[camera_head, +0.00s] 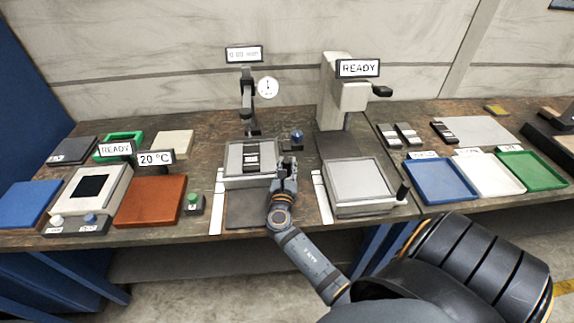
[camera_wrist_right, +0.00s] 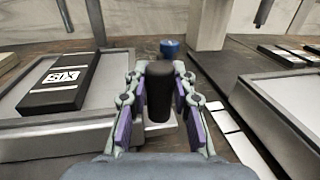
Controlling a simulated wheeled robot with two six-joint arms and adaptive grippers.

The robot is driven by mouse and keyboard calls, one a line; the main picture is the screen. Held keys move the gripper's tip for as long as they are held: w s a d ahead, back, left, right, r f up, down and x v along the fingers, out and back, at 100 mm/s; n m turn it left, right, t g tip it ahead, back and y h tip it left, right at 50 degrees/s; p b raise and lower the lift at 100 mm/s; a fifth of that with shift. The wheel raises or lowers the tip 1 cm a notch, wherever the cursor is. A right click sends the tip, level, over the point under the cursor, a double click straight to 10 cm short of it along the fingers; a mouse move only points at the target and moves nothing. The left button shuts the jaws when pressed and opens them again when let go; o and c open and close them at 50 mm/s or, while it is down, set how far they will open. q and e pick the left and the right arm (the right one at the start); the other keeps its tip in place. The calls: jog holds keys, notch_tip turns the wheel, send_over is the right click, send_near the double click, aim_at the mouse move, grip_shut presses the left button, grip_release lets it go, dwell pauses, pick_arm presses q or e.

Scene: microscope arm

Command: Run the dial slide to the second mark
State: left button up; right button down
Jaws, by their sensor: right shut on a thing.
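The dial slide (camera_head: 235,179) is a grey tray-like carriage below the dial gauge (camera_head: 267,88), carrying a black block with a white label (camera_head: 252,157). It is at the far part of its dark base. A white scale strip (camera_head: 217,205) runs along its left side; its marks are too small to read. My right gripper (camera_head: 287,172) is at the carriage's right side. In the right wrist view its fingers (camera_wrist_right: 158,95) are shut on an upright black handle (camera_wrist_right: 158,88) beside the carriage rim (camera_wrist_right: 95,132). My left gripper is not in view.
A blue knob (camera_head: 297,134) stands just behind the right gripper. The neighbouring grey stage (camera_head: 361,184) with its own black handle (camera_head: 402,191) and white strip (camera_head: 322,198) lies close to the right. The dark base (camera_head: 247,208) in front of the carriage is bare.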

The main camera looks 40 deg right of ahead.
jog(key=shift+w, duration=0.1)
jog(key=x, duration=0.3)
jog(key=shift+w, duration=0.5)
jog(key=shift+w+d+f, duration=0.1)
jog(key=shift+w+d, duration=0.15)
jog(key=shift+w, duration=0.1)
jog(key=shift+s, duration=0.1)
jog(key=c, duration=1.1)
grip_release()
jog(key=shift+a, duration=0.1)
jog(key=v, duration=0.7)
jog(key=shift+s+a, duration=0.2)
jog(key=shift+s, duration=0.05)
